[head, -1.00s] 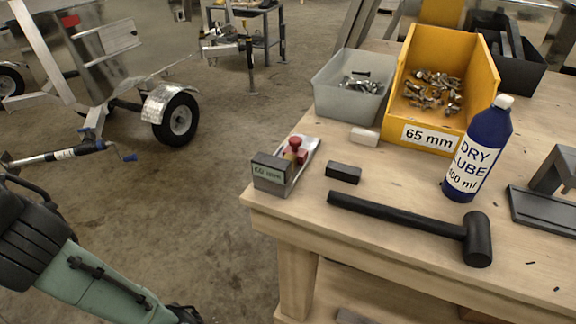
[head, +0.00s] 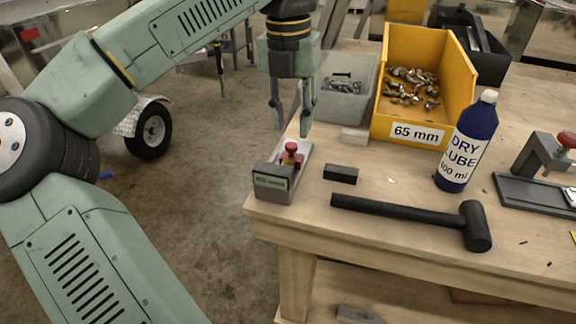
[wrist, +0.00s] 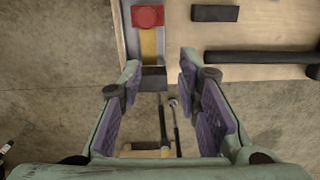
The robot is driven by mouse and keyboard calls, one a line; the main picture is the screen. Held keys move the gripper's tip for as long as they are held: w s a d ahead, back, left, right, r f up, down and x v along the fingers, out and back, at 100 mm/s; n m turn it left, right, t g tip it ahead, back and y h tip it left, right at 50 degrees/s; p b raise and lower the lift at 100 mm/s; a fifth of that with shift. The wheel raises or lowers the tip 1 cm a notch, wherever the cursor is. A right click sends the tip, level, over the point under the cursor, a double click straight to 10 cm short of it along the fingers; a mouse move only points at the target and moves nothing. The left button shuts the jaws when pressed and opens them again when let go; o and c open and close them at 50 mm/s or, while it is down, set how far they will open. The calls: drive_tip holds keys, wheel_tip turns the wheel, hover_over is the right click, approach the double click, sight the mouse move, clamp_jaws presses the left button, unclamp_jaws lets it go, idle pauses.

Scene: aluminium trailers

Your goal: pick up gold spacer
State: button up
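The gold spacer (wrist: 149,42) shows in the wrist view as a flat gold strip just below a red knob (wrist: 148,17), lying in a small metal fixture. In the head view the fixture (head: 271,186), with a labelled grey end block and a red knob, stands at the table's near left corner; I cannot make out the spacer clearly there. My gripper (head: 291,112) is open and empty, fingers pointing down, above the fixture. In the wrist view its purple-padded fingers (wrist: 159,75) stand wide apart, with the dark end block (wrist: 153,78) showing between the tips.
A black block (head: 341,174), a black mallet (head: 410,212) and a blue bottle (head: 468,142) are right of the fixture. A yellow bin (head: 421,118) and a grey bin (head: 345,104) of hardware stand behind. A pale block (head: 354,135) lies before them. Open floor lies to the left.

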hover_over(285, 169)
drive_tip(key=shift+y, duration=0.3)
wheel_tip(285, 169, down, 5)
drive_tip(key=shift+d+f+p, duration=0.1)
drive_tip(key=shift+d+p, duration=0.05)
drive_tip(key=shift+p, duration=0.25)
drive_tip(key=shift+f+p, duration=1)
drive_tip(key=shift+f, duration=1.9)
clamp_jaws()
